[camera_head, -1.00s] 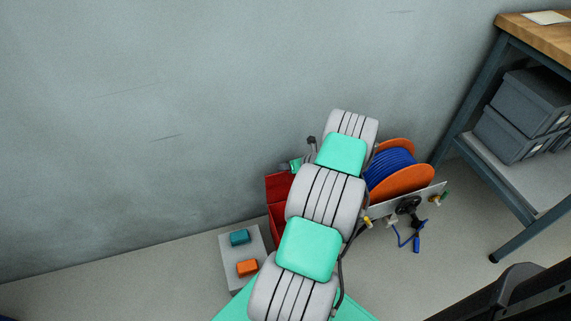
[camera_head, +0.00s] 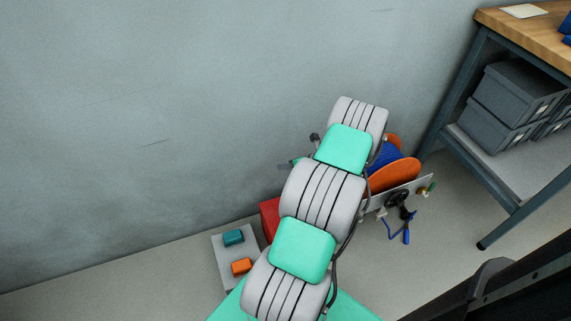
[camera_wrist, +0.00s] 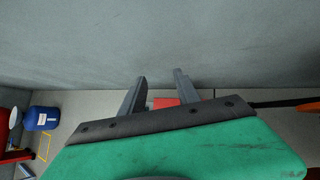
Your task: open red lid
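A red box (camera_head: 270,217) stands on the floor near the wall in the head view, mostly hidden behind my arm. I cannot tell its lid from its body there. In the wrist view a small red patch (camera_wrist: 165,102) shows low between the fingers, its lower part cut off by the gripper body. My gripper (camera_wrist: 160,75) is open, with its two grey fingers apart and nothing held between them. The fingertips point toward the wall, and the red patch appears below them. I cannot tell whether they touch it.
A grey panel with a teal block (camera_head: 233,237) and an orange block (camera_head: 241,266) lies left of the red box. A cable reel (camera_head: 394,175) stands to the right. A workbench (camera_head: 470,130) with grey bins is farther right. A blue drum (camera_wrist: 41,119) shows at left in the wrist view.

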